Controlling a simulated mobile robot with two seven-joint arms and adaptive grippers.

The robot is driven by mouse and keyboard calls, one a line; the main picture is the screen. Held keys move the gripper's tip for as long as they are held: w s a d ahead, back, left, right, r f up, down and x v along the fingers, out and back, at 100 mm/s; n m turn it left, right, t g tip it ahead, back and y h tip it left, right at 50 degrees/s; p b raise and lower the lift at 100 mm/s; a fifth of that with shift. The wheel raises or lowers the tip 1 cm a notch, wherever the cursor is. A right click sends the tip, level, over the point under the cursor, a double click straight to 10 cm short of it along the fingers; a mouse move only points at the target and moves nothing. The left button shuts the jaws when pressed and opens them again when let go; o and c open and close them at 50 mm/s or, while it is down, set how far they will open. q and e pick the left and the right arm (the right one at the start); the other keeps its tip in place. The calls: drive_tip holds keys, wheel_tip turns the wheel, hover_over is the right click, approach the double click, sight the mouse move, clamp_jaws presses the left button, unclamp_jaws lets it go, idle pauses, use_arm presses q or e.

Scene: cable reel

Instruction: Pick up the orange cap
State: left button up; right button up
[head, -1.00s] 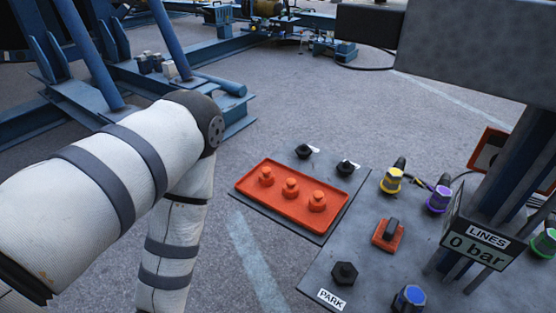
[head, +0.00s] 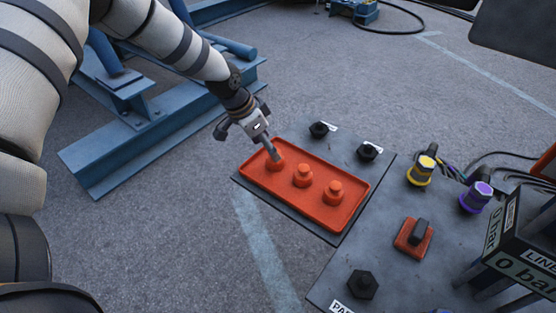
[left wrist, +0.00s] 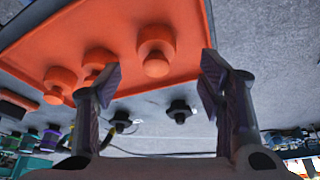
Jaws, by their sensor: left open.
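Three orange caps sit in a row in an orange tray (head: 318,208): a left cap (head: 276,164), a middle cap (head: 302,177) and a right cap (head: 333,193). My left gripper (head: 270,150) is at the left cap, its fingers partly covering it in the head view. In the left wrist view the left gripper (left wrist: 160,78) is open, and the left cap (left wrist: 155,52) shows in the gap between the spread fingers. I cannot tell whether a finger touches it. My right gripper is not in view.
Black fittings (head: 319,129) (head: 368,151) stand on the grey panel behind the tray. Yellow (head: 421,171) and purple (head: 476,197) connectors, a red block with a black handle (head: 413,236) and a PARK fitting (head: 362,285) are to the right. Blue steel beams (head: 150,135) lie left.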

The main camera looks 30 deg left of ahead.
use_arm(q)
drive_tip(key=x, duration=0.3)
drive_tip(key=b+x, duration=0.1)
drive_tip(key=x, duration=0.1)
drive_tip(key=shift+d+f, duration=0.2)
drive_tip(key=shift+d, duration=0.1)
drive_tip(key=shift+w+r, duration=0.15)
drive_tip(key=c, duration=1.1)
drive_tip(key=shift+c, duration=0.2)
